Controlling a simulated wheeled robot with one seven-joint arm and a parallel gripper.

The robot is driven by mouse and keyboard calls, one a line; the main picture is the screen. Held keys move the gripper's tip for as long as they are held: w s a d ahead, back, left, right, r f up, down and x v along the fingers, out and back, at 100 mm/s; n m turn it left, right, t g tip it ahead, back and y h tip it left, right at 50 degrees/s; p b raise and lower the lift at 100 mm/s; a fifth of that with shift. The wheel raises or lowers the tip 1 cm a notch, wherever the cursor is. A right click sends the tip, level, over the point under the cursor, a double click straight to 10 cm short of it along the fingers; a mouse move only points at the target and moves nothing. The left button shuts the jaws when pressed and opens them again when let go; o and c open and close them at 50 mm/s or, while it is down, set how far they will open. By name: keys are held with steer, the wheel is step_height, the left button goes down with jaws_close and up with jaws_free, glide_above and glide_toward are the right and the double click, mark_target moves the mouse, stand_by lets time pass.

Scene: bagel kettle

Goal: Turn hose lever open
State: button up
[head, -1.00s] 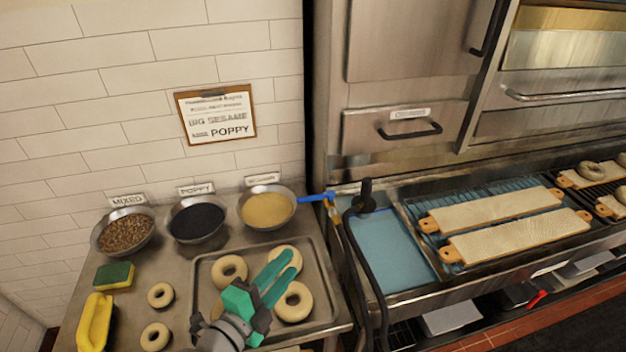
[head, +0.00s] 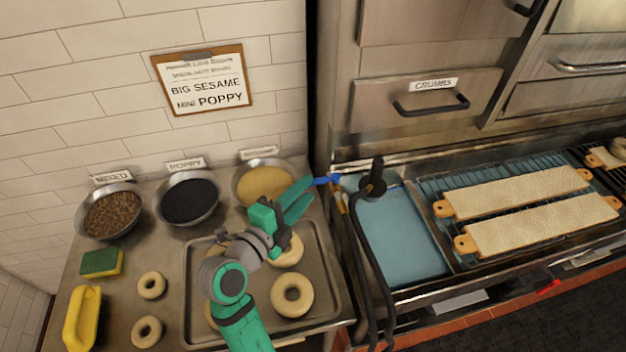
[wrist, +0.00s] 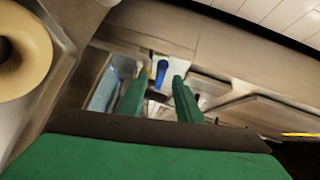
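The hose lever is a small blue handle (head: 327,181) at the left end of the water trough, just right of the sesame bowl. It also shows in the wrist view as a blue upright shape (wrist: 161,73) between the fingers and beyond them. My gripper (head: 306,192) is green, with its two fingers apart and nothing between them. It is over the tray's back right corner, pointing at the lever and a short way left of it. Contact with the lever cannot be made out. The black hose (head: 362,240) hangs from a black fitting (head: 375,178) right of the lever.
A metal tray (head: 335,307) with bagels lies below my arm. Bowls of sesame (head: 262,180), poppy (head: 189,201) and mixed seeds (head: 112,213) stand along the wall. The blue trough (head: 400,245) and bagel boards (head: 545,225) are to the right.

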steer(key=shift+x, duration=2.5)
steer(key=shift+w, duration=0.1)
jaws_close()
